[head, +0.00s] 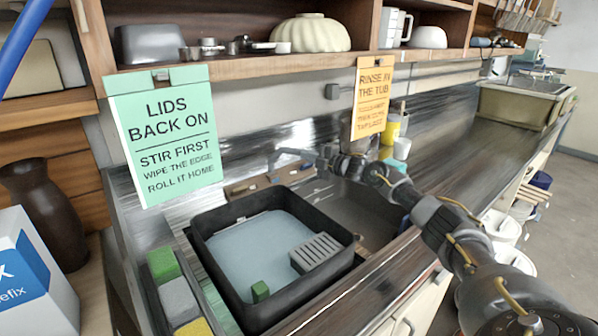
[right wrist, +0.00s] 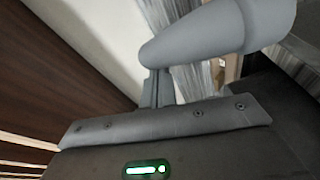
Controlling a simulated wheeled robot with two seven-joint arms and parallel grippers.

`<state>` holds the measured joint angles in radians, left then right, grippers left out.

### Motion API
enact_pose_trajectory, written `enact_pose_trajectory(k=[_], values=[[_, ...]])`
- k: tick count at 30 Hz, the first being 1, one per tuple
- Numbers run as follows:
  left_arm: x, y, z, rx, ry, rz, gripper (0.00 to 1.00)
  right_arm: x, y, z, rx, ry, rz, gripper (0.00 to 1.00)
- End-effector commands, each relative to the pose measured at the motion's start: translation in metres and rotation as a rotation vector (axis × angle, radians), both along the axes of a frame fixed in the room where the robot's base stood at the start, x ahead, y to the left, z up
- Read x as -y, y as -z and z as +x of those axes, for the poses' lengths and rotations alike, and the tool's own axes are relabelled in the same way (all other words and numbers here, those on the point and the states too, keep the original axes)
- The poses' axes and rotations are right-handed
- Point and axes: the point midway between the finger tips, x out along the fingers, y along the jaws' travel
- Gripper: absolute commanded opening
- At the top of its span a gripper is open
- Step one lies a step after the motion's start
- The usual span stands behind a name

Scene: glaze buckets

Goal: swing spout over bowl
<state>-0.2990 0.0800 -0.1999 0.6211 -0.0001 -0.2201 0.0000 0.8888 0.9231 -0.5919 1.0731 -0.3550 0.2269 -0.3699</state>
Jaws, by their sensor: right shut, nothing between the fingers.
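The grey spout (head: 290,153) reaches left from behind the sink, its free end near the back edge of the black tub (head: 352,240). The sink bowl (head: 375,208) shows as a dark basin right of the tub. My right gripper (head: 326,158) is at the spout's right part, shut and empty. In the right wrist view the spout (right wrist: 215,35) is a thick grey tube crossing close in front of the shut right fingers (right wrist: 155,88). I cannot tell whether they touch it. The faucet's base is hidden behind my right arm. My left gripper is not in view.
The tub holds pale liquid, a grey slotted block (head: 315,253) and a green block (head: 260,291). Sponges (head: 178,298) lie along the left edge. A green sign (head: 165,135) and an orange sign (head: 372,97) hang from the shelf. The right counter (head: 480,130) is largely clear.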

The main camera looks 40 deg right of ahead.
Motion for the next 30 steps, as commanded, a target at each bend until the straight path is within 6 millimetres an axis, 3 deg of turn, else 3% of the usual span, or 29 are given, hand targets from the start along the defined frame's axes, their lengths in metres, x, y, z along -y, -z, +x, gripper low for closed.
enact_pose_trajectory(k=[23,26,30], values=[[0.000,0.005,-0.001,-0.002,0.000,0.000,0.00,0.008,-0.001,0.000,0.000,0.003,-0.001,0.00],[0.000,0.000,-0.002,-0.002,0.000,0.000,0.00,0.000,-0.003,0.000,0.000,-0.003,-0.001,0.00],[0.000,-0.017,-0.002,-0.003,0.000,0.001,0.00,-0.025,-0.011,-0.003,-0.001,-0.016,-0.001,0.00]])
